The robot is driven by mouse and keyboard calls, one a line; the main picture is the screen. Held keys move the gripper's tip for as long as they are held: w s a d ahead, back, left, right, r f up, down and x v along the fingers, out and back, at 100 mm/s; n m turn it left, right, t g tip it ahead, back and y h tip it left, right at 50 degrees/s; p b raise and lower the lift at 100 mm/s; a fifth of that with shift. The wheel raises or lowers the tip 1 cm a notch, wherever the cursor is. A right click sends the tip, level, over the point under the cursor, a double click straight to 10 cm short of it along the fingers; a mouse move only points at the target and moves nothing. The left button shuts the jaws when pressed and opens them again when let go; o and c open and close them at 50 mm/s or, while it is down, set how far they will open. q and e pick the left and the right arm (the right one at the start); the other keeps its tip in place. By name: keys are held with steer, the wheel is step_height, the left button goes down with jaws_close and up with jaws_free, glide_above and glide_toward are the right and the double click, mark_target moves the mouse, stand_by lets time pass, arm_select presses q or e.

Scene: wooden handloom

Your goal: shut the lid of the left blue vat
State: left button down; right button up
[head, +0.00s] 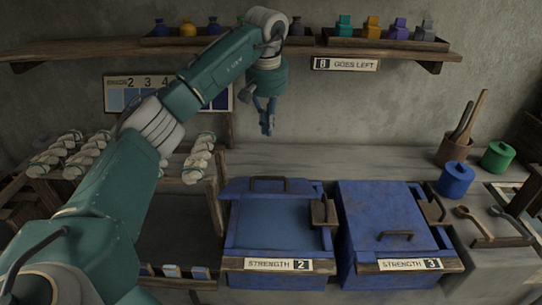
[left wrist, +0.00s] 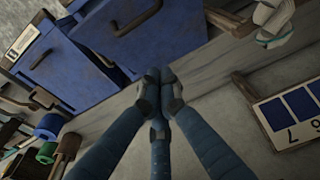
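The left blue vat (head: 233,240), labelled "STRENGTH 2", stands on the bench. Its lid (head: 240,189) is raised at the back edge, with a dark handle on it, and the vat's dark blue inside shows. The raised lid (left wrist: 110,40) also shows in the left wrist view, with its handle at the top. My left gripper (head: 267,128) hangs above and behind the lid, apart from it, pointing down. In the left wrist view its fingers (left wrist: 160,82) meet at the tips with nothing between them. My right gripper is not in view.
The right blue vat (head: 375,205), "STRENGTH 3", has its lid down. Blue (head: 456,180) and green (head: 497,157) pots and a tool pot (head: 454,150) stand right. A shelf (head: 300,45) with small bottles runs above. Yarn bundles (head: 85,150) lie left. Bench behind the vats is clear.

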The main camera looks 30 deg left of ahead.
arm_select(q)
steer(key=f+p, duration=0.1)
steer(key=f, duration=0.2)
steer(key=s+d+f+p, duration=0.1)
steer(key=f, duration=0.3)
steer(key=s+f+p, duration=0.1)
steer(key=f, duration=0.2)
steer(key=shift+d+f, duration=0.25)
steer(key=shift+f, duration=0.15)
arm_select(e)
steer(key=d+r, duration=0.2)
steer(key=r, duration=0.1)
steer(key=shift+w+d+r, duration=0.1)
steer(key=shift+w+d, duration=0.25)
arm_select(q)
steer(key=shift+f, duration=0.1)
